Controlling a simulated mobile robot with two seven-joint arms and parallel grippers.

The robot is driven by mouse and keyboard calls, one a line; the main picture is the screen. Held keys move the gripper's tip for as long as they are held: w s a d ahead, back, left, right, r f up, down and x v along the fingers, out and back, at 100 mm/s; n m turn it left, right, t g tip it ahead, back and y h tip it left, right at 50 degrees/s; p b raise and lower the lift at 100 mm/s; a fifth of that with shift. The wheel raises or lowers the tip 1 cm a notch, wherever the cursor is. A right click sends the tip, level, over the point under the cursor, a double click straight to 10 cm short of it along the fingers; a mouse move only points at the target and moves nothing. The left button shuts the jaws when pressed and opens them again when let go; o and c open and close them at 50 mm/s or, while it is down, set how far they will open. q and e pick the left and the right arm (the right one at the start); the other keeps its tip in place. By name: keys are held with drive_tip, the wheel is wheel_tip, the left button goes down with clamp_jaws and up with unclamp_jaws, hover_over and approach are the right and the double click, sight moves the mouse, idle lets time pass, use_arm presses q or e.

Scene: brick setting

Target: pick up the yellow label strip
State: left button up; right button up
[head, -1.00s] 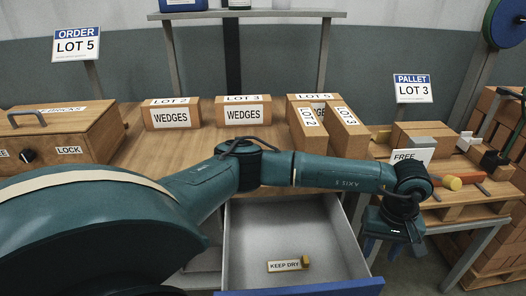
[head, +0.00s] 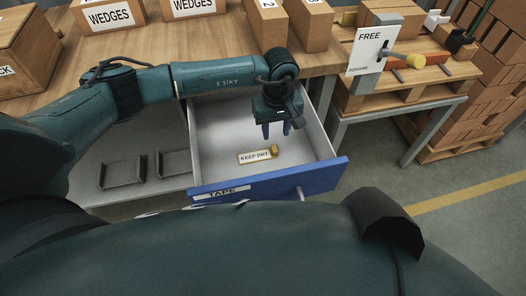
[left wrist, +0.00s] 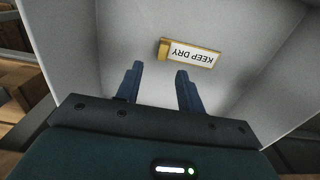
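The yellow label strip (head: 257,156) lies on the floor of the open drawer (head: 312,144). It has a white face reading KEEP DRY and a small yellow block at one end. My left gripper (head: 277,132) hangs inside the drawer outline, above and behind the strip in the head view, pointing down. Its two blue fingers are apart with nothing between them. In the left wrist view the strip (left wrist: 192,53) lies beyond the fingertips (left wrist: 159,71), slightly right of centre, clear of both fingers, its text upside down. My right gripper is not in view.
The drawer's blue front (head: 270,182) carries a TAPE label. Two grey trays (head: 122,174) lie left of the drawer. The wooden tabletop (head: 140,55) with boxes is behind. A FREE sign (head: 370,48) stands at the right. The drawer floor around the strip is clear.

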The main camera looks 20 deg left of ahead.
sight(275, 148)
use_arm(q)
drive_tip(key=shift+s+f, duration=0.2)
drive_tip(key=shift+f, duration=1.4)
drive_tip(key=shift+s+f, duration=0.15)
drive_tip(key=shift+f, duration=1.4)
clamp_jaws()
